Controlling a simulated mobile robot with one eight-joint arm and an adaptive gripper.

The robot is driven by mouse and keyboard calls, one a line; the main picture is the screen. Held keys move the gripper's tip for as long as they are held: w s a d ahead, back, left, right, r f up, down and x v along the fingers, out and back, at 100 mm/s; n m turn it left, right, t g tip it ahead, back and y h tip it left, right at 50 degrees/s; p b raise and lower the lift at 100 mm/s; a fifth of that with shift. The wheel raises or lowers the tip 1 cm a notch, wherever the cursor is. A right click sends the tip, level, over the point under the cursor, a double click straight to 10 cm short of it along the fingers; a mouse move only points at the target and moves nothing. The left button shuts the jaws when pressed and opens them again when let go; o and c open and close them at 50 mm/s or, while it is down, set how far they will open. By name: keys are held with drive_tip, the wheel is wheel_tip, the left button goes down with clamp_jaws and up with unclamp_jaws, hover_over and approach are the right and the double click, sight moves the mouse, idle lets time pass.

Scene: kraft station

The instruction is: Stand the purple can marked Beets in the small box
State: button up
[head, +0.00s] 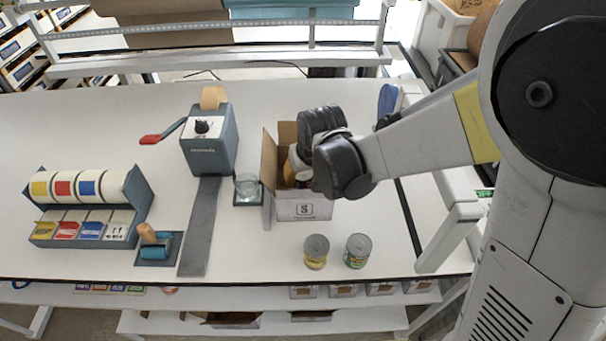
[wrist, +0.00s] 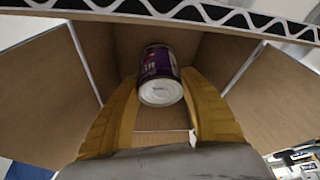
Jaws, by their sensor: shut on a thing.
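The purple can (wrist: 158,62) shows in the wrist view with its pale lid toward the camera, inside the small cardboard box. My gripper (wrist: 160,85) has its yellow fingers on both sides of the can and is shut on it. Any Beets lettering is too small to read. In the head view the small box (head: 304,208), marked S, stands open on the table with its flaps up, and my gripper (head: 296,172) reaches down into it. The can is hidden there. I cannot tell whether its base touches the box floor.
Two other cans, one yellow-labelled (head: 315,252) and one green-labelled (head: 357,251), stand in front of the box. A label rack (head: 90,206) stands farther left. The table's front right is clear.

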drive_tip(key=shift+f, duration=0.35)
drive_tip(key=o, duration=1.3)
wheel_tip(320, 180, up, 16)
drive_tip(key=p, duration=1.1)
